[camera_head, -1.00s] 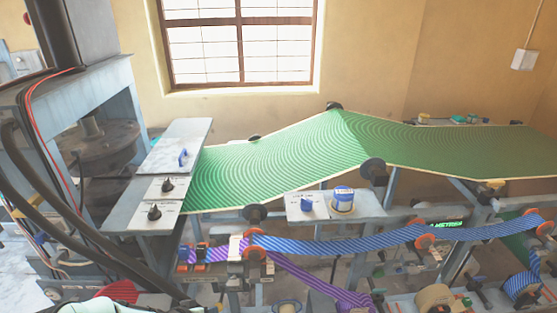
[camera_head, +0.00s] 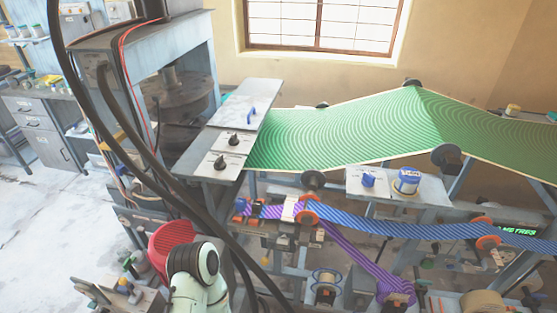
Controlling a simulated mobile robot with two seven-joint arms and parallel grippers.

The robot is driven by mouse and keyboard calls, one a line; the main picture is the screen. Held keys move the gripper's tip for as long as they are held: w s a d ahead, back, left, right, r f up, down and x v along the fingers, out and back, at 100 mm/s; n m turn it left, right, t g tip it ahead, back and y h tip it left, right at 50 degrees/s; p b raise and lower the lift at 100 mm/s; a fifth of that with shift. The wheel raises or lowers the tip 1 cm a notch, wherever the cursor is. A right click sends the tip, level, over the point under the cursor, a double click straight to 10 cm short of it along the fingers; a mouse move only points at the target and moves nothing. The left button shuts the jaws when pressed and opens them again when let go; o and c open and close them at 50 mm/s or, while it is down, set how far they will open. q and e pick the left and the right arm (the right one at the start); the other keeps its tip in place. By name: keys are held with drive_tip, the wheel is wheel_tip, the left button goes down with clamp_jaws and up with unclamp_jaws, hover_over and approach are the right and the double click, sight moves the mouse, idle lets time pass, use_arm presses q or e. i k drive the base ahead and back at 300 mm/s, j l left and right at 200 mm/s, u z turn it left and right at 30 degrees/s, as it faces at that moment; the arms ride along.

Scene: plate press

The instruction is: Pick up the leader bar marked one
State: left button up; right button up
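I cannot pick out a leader bar marked one for certain, as the markings are too small to read. A grey table (camera_head: 255,92) at the end of the green sheet (camera_head: 350,130) carries a blue handle (camera_head: 250,115) and two white plates with black knobs, the far knob (camera_head: 233,139) and the near knob (camera_head: 220,161). A pale rounded link of my arm shows at the bottom, left of centre. Neither gripper shows.
A blue-grey press frame (camera_head: 130,40) with hanging black cables stands left of the table. A red round object (camera_head: 172,243) is below it. Blue striped webbing (camera_head: 400,228) and purple webbing (camera_head: 350,262) run under the sheet. Open floor (camera_head: 40,220) lies at the left.

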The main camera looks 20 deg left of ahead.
sight(241, 204)
drive_tip(key=u, duration=1.15)
